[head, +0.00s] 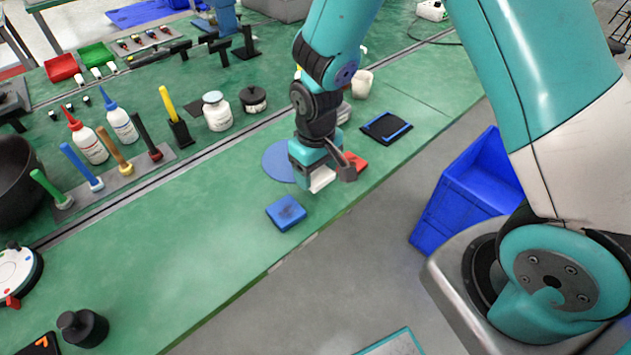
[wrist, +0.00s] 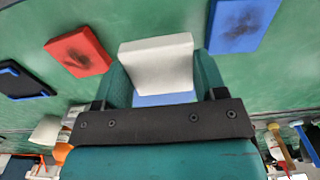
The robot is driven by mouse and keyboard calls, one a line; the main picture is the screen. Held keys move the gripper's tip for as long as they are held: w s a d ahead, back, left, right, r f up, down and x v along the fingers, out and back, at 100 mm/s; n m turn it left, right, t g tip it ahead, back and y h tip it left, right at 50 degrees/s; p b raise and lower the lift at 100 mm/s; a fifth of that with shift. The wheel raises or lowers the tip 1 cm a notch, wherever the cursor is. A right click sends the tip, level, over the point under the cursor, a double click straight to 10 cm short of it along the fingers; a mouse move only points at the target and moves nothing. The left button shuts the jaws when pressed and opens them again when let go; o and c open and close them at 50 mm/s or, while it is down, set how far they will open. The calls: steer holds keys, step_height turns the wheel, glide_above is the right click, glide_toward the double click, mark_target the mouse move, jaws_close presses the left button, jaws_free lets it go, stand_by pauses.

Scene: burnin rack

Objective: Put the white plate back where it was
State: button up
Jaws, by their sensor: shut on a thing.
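My gripper (head: 316,172) is shut on the white plate (head: 322,180), which hangs below the fingers over the front part of the green bench. In the wrist view the white plate (wrist: 157,63) sits between the two teal fingers. A blue round disc (head: 277,161) lies on the bench just behind and left of the gripper, partly hidden by it. I cannot tell exactly how far the plate is above the bench.
A blue block (head: 286,212) with a dark smudge lies in front left of the gripper, a red block (head: 356,162) right beside it. A black, blue-edged tray (head: 387,127) lies farther right. Bottles (head: 87,142) and brushes stand behind.

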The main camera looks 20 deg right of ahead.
mark_target(316, 184)
steer(key=shift+f, duration=2.1)
steer(key=shift+f, duration=0.1)
steer(key=o, duration=0.6)
steer(key=shift+o, duration=0.2)
step_height(316, 184, up, 12)
steer(key=shift+r+b, duration=0.1)
steer(key=shift+b, duration=0.2)
steer(key=s+a+r+n+y, duration=0.1)
steer(key=s+a+r+y, duration=0.1)
steer(key=s+r, duration=0.5)
steer(key=s+a+r+n+y, duration=0.2)
steer(key=s+r, duration=0.5)
steer(key=s, duration=0.4)
steer(key=shift+s+a+r, duration=0.25)
steer(key=shift+a+r, duration=0.05)
steer(key=shift+r, duration=0.1)
